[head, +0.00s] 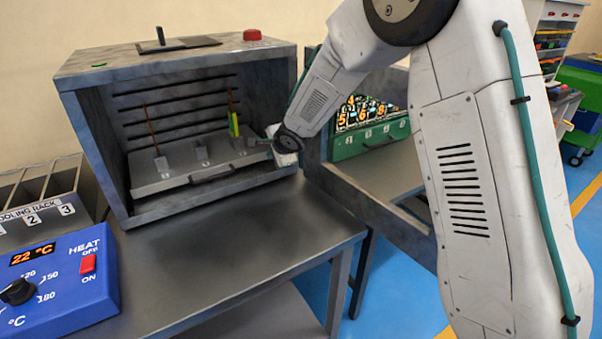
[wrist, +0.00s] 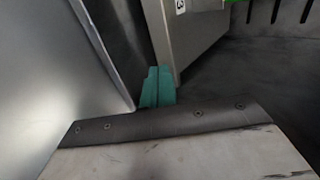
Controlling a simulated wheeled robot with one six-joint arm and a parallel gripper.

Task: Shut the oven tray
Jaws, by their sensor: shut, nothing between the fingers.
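The oven (head: 85,120) is a grey box with an open front on the table. The oven tray (head: 170,181) is a grey slab with a bar handle on its front, low inside the oven. Its slots carry number labels. Thin reddish-brown strips stand at two of them and a yellow-green piece stands near slot 3. My gripper (head: 262,142) is at the tray's right end, at the oven's mouth. In the wrist view its teal fingers (wrist: 157,88) are together and empty, close beside the tray's end (wrist: 185,38) near label 3. I cannot tell whether they touch it.
The oven door (head: 365,215) stands open to the right. The table (head: 230,235) is bare in front of the oven. A blue heat control box (head: 65,275) reading 22 °C and a cooling rack (head: 40,190) stand at left. A green numbered box (head: 370,138) is behind the door.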

